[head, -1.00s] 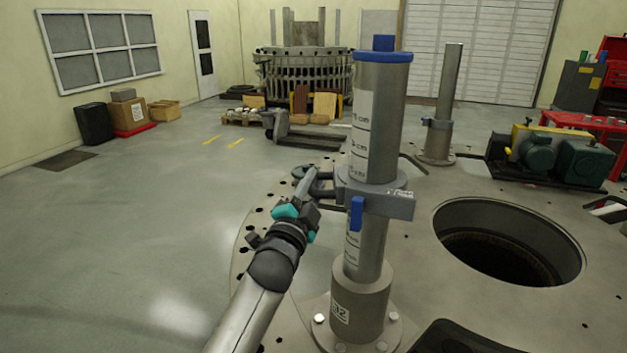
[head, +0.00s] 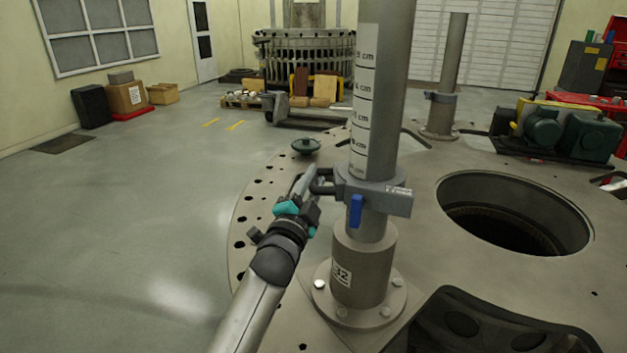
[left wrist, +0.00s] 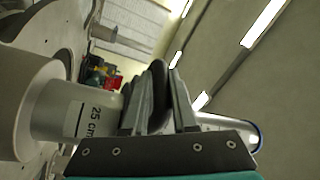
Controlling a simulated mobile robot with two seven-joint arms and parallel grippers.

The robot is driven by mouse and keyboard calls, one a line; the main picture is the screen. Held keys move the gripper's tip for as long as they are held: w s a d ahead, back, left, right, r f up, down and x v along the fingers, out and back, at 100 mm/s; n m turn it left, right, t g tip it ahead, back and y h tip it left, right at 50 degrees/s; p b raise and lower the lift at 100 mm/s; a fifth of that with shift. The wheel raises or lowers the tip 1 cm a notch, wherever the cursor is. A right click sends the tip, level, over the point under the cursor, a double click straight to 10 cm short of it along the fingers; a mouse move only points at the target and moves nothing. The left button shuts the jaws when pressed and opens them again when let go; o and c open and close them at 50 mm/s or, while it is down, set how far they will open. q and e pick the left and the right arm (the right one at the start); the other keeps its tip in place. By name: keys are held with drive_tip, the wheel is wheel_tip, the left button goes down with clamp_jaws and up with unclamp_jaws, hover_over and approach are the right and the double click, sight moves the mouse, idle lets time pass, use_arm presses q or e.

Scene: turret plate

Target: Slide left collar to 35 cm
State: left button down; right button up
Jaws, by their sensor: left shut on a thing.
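The grey collar (head: 375,198) sits around the thick near post (head: 385,90), close above its base sleeve (head: 363,262). A blue lever (head: 356,211) hangs upright on the collar's front. A dark loop handle (head: 323,181) sticks out on its left side. My left gripper (head: 308,185) is shut on this handle, which also shows between the fingers in the left wrist view (left wrist: 159,92). A scale strip (head: 363,110) with cm marks runs up the post; its numbers are hard to read in the head view. The left wrist view shows a "25 cm" mark (left wrist: 92,121) between sleeve and collar. My right gripper is not in view.
A large round hole (head: 510,220) opens in the plate at the right. A green motor unit (head: 570,132) lies beyond it. A small dark round piece (head: 306,146) is behind my gripper. The floor at left is clear.

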use_arm(q)
drive_tip(key=shift+r, duration=0.15)
drive_tip(key=c, duration=0.9)
unclamp_jaws()
drive_tip(key=shift+o, duration=0.7)
drive_tip(key=shift+w, duration=0.15)
drive_tip(key=shift+s+a+f, duration=0.2)
drive_tip(key=shift+s+f, duration=0.1)
drive_tip(key=shift+s, duration=0.35)
drive_tip(key=v, duration=1.3)
drive_tip(key=shift+s, duration=0.4)
drive_tip(key=shift+a, duration=0.15)
